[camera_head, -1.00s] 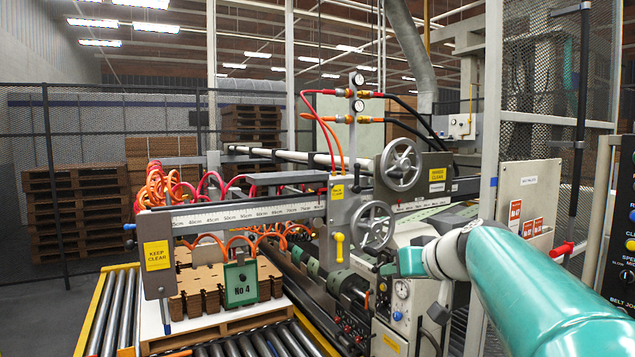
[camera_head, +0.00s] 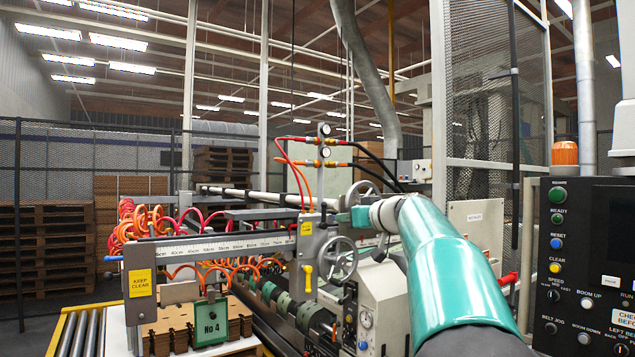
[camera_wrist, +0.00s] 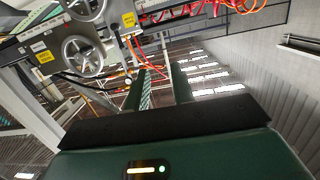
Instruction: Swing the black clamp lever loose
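The black clamp lever (camera_head: 323,214) is small and stands about upright on the grey upright plate at the right end of the ruler beam (camera_head: 230,246).
Red and orange hoses (camera_head: 298,175) rise above the plate. A black control panel (camera_head: 585,265) stands at right, and mesh fencing (camera_head: 495,100) behind.

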